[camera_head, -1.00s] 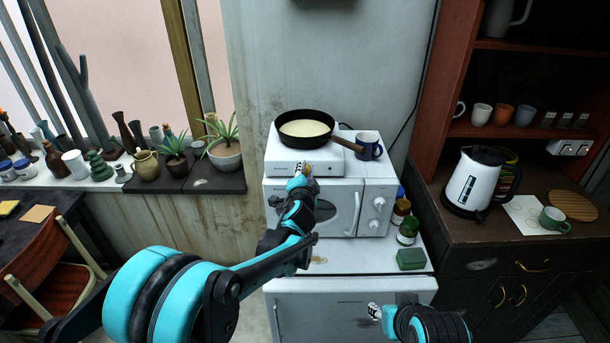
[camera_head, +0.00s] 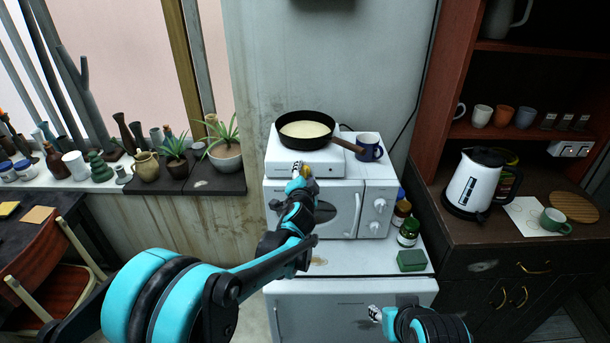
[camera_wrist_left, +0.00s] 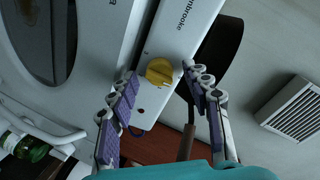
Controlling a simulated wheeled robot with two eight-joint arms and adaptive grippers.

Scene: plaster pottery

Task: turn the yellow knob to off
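The yellow knob (camera_wrist_left: 159,71) sits on the white front face of the hot plate (camera_wrist_left: 185,28), and its raised grip bar shows in the left wrist view. In the head view only a small patch of the knob (camera_head: 308,170) shows beside my left gripper (camera_head: 299,171). In the left wrist view my left gripper (camera_wrist_left: 161,74) is open, with one finger to each side of the knob and a gap between each fingertip and it. The knob appears just beyond the fingertips. My right gripper (camera_head: 375,313) is low in front of the white cabinet, and its opening is unclear.
A frying pan (camera_head: 305,130) with pale contents stands on the hot plate, its handle pointing right. A blue mug (camera_head: 368,147) stands beside it. The microwave (camera_head: 376,190) is underneath. Jars (camera_head: 408,232) and a green block (camera_head: 411,261) sit to the right.

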